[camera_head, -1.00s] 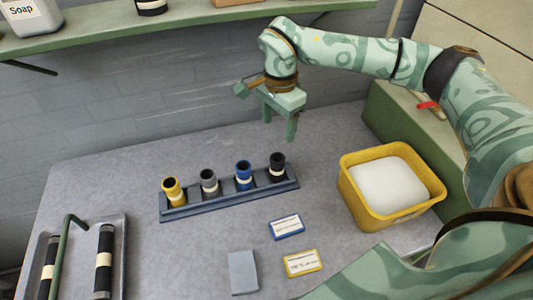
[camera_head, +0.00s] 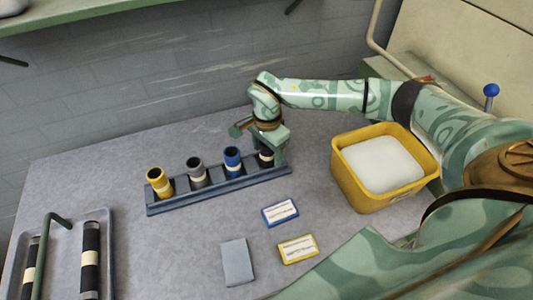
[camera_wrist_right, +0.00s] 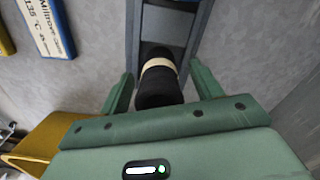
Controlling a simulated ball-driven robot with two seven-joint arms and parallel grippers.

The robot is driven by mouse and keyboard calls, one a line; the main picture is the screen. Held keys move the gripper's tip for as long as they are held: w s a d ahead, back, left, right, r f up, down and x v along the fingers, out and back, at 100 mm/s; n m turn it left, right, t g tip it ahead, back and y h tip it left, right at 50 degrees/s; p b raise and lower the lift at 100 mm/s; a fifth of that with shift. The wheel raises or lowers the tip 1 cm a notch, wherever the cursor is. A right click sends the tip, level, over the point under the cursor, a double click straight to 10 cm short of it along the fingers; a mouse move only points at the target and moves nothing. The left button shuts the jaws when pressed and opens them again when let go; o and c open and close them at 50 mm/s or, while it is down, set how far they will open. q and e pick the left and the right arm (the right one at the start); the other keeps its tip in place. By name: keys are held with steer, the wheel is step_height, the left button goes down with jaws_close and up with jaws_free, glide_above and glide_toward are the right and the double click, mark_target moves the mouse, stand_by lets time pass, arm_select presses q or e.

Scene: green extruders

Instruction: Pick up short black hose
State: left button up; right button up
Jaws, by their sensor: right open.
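The short black hose (camera_head: 266,157) with a cream band stands in the right end slot of the dark rack (camera_head: 215,191). It is partly hidden by my right gripper (camera_head: 272,150) in the head view. In the right wrist view the hose (camera_wrist_right: 158,82) lies between the two open fingers of my right gripper (camera_wrist_right: 160,88), with a gap on each side. No contact with the fingers shows. My left gripper is not in view.
Yellow (camera_head: 159,183), grey (camera_head: 196,172) and blue (camera_head: 232,161) hoses stand in the rack's other slots. A yellow bin (camera_head: 366,195) with white contents stands right. Two cards and a grey block (camera_head: 237,262) lie in front. A tray with longer black hoses (camera_head: 90,258) is at left.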

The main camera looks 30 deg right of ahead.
steer(key=c, duration=1.2)
